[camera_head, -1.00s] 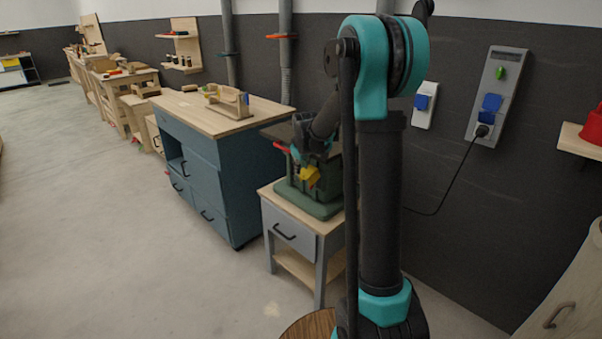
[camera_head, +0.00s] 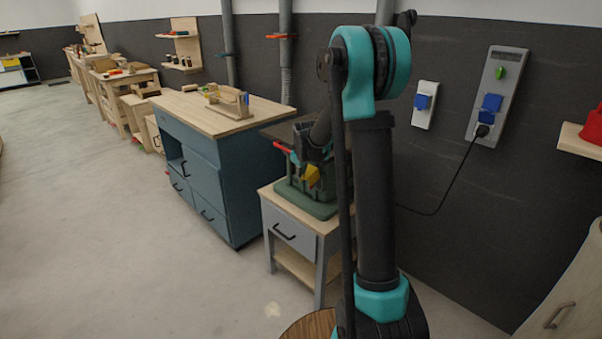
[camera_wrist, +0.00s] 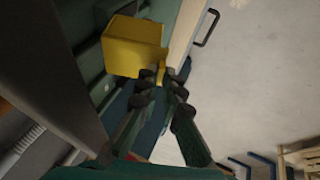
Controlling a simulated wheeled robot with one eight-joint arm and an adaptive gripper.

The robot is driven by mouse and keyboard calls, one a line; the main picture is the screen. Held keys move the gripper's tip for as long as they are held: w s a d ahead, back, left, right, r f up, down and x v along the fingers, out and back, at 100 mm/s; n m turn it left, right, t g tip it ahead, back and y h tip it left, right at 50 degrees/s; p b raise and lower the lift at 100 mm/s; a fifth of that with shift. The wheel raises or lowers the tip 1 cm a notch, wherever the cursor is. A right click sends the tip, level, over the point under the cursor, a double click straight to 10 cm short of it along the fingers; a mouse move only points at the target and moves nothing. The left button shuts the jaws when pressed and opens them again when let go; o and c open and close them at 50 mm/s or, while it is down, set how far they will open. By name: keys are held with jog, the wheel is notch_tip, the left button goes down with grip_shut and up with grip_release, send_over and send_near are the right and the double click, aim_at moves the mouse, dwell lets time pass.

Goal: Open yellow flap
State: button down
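The yellow flap (camera_head: 312,175) is on the front of a green machine (camera_head: 308,203) that stands on a small cabinet. In the wrist view the flap (camera_wrist: 135,46) looks like a yellow box with a small tab at its lower right corner. My gripper (camera_wrist: 161,80) is at this tab, with a fingertip on each side. The fingers are close together and look closed on the tab; the exact contact is small and dark. In the head view my gripper (camera_head: 307,158) is just above the flap, partly hidden by my arm.
The small grey cabinet (camera_head: 289,235) has a drawer with a black handle. A blue workbench (camera_head: 210,180) stands to its left. Wall sockets (camera_head: 488,102) with a hanging cable are at the right. The floor at the left is open.

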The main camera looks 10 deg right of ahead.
dwell(0.3)
jog(key=shift+w+d+r, duration=0.25)
jog(key=shift+d+r, duration=0.1)
jog(key=shift+r, duration=0.3)
jog(key=c, duration=1.7)
grip_release()
jog(key=shift+f, duration=0.1)
